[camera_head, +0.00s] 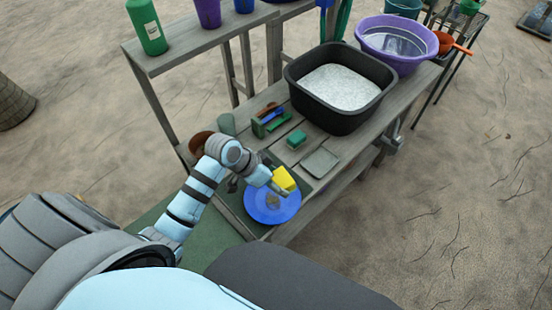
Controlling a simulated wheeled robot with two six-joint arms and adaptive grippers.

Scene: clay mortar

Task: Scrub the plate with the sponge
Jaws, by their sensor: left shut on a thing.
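A blue plate (262,211) with a brownish smudge near its middle lies at the near end of the grey wooden bench. My left gripper (279,186) is over the far part of the plate, shut on a yellow sponge (284,178). The sponge is at the plate's far right edge; I cannot tell whether it touches the plate. The gripper and wrist hide part of the plate and the fingers are small. My right gripper does not show.
A black tub (302,98) with whitish contents stands farther along the bench (352,148). A green block (297,139), a grey-green square dish (320,162) and a small caddy (270,122) lie between. A purple basin (393,41) is at the far end. A green bottle (147,27) stands on the raised shelf.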

